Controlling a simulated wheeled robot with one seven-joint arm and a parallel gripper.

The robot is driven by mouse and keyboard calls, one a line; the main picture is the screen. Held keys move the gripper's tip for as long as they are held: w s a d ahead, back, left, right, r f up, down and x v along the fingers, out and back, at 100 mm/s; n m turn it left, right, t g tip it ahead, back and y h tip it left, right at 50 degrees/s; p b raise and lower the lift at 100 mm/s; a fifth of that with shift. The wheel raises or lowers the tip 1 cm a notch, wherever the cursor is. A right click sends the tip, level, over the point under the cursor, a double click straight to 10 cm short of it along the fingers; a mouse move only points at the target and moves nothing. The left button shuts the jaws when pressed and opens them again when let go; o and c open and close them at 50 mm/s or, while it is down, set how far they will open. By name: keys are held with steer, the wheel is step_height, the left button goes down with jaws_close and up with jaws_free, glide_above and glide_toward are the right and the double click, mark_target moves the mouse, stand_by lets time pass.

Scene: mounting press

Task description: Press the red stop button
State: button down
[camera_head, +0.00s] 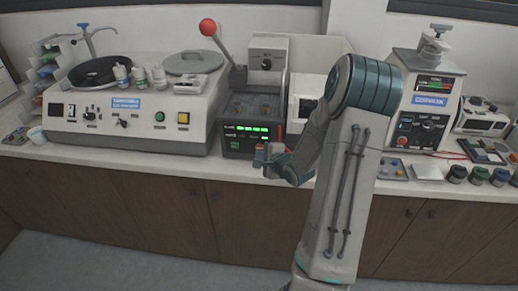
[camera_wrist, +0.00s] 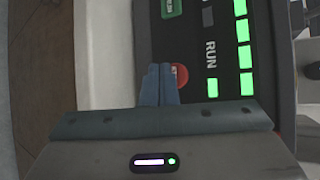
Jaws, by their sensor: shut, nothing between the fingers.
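The red stop button (camera_wrist: 182,76) is on the dark front panel (camera_wrist: 195,45) of the mounting press. In the wrist view it shows just right of my gripper's fingertips (camera_wrist: 159,67), which cover its left part. My gripper is shut and empty, its blue-grey fingers together. Whether the fingertips touch the button or panel cannot be told. In the head view my gripper (camera_head: 264,156) is small, in front of the lower right of the press (camera_head: 251,141). A red patch shows there, but I cannot tell if it is the button.
A green button (camera_wrist: 172,8) and lit green bars (camera_wrist: 242,30) are on the same panel. A lever with a red ball (camera_head: 208,27) rises from the press. A grinder-polisher (camera_head: 130,120) stands to the left, and another machine (camera_head: 425,100) to the right on the white counter.

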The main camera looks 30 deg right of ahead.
steer(key=shift+w, duration=0.1)
stand_by(0.4)
steer(key=shift+w+d+p, duration=0.2)
steer(key=shift+d+p, duration=0.05)
steer(key=shift+p, duration=0.15)
steer(key=shift+w+d, duration=0.2)
steer(key=shift+w, duration=0.15)
stand_by(0.5)
steer(key=shift+s, duration=0.1)
steer(key=shift+s+a+p, duration=0.35)
steer(key=shift+s+a, duration=0.1)
steer(key=shift+s, duration=0.15)
steer(key=shift+s+a, duration=0.7)
steer(key=shift+s, duration=0.35)
steer(key=shift+s+a, duration=0.7)
steer(key=shift+s, duration=0.3)
